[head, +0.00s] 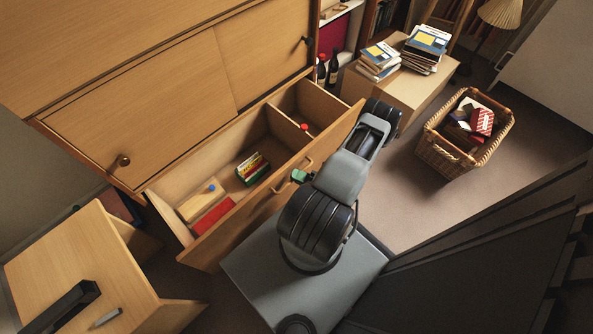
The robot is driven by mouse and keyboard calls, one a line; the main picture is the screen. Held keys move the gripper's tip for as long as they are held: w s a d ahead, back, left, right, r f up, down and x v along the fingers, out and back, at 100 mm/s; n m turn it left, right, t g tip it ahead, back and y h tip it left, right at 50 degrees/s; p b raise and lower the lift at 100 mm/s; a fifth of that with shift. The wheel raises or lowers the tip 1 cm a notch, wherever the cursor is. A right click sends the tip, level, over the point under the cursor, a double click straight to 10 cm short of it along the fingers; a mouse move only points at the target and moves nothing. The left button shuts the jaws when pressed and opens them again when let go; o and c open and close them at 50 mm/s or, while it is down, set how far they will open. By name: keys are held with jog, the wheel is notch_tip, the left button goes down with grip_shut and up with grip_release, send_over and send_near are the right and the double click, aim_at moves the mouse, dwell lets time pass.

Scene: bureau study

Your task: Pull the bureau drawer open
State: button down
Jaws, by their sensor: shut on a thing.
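The bureau drawer (237,226) is pulled well out of the wooden bureau (170,95) in the head view. Its light wood handle (307,162) is at the middle of the drawer front. My gripper (300,175), with green at its tip, is at this handle and shut on it. My arm hides the right part of the drawer front. A divider sets off a right compartment, where a red-topped item (304,127) shows.
A wooden desk (75,265) stands at lower left, close to the drawer's left end. A cardboard box (415,85) with stacked books and a wicker basket (466,135) stand at right. Two dark bottles (332,70) stand behind the drawer's right end. Carpet is free between drawer and basket.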

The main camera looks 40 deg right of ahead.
jog(key=shift+s, duration=0.2)
jog(key=c, duration=1.5)
grip_release()
jog(key=shift+o, duration=0.2)
jog(key=p+v, duration=0.1)
jog(key=v, duration=1.2)
jog(key=shift+s+d, duration=0.15)
jog(key=shift+s, duration=0.2)
jog(key=shift+f, duration=0.1)
